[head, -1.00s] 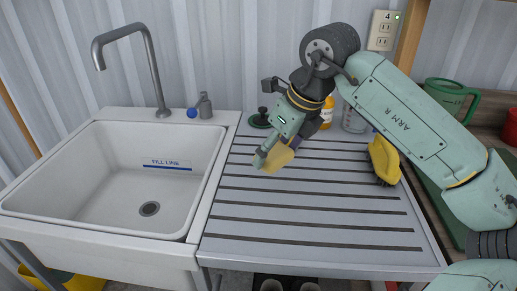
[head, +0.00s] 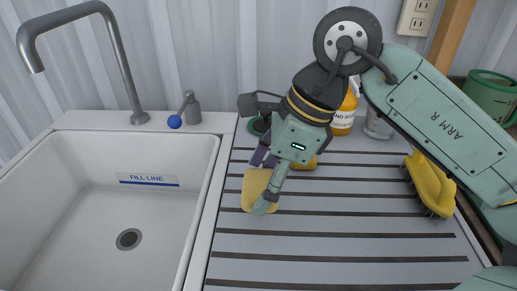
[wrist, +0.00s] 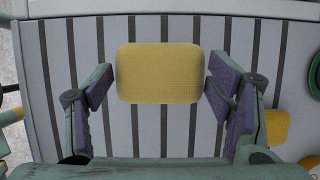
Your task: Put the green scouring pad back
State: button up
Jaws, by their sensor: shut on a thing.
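My gripper (head: 264,183) is shut on a yellow rectangular pad (head: 257,190), over the left part of the slatted drainboard (head: 340,228). In the wrist view the pad (wrist: 160,73) sits between the two purple-lined fingers, which meet its left and right edges. Its visible face is plain yellow; no green scouring face shows. I cannot tell whether it touches the drainboard. Another yellow block (head: 304,164) lies partly hidden behind my gripper; a yellow block also shows at the right of the wrist view (wrist: 276,125).
The white sink (head: 62,210) and tap (head: 125,75) are at left. A yellow brush (head: 430,184) lies right. The front drainboard is clear.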

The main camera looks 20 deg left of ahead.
jog(key=w+a+p, duration=0.1)
jog(key=w, duration=0.4)
jog(key=w+a+f+p, duration=0.1)
jog(key=w+a+p, duration=0.1)
jog(key=w, duration=0.3)
jog(key=w+a+p, duration=0.1)
jog(key=w, duration=0.4)
jog(key=shift+a+f+p, duration=0.15)
jog(key=shift+a+p, duration=0.1)
jog(key=shift+p, duration=0.15)
jog(key=shift+f, duration=0.15)
notch_tip(320, 180, down, 3)
jog(key=shift+r+p, duration=0.1)
jog(key=shift+p, duration=0.65)
jog(key=shift+f, duration=0.3)
jog(key=shift+f, duration=0.1)
jog(key=shift+f+b, duration=0.15)
jog(key=shift+b, duration=0.25)
jog(key=o, duration=1.1)
jog(key=shift+r, duration=0.2)
jog(key=b+v, duration=0.2)
jog(key=v, duration=1)
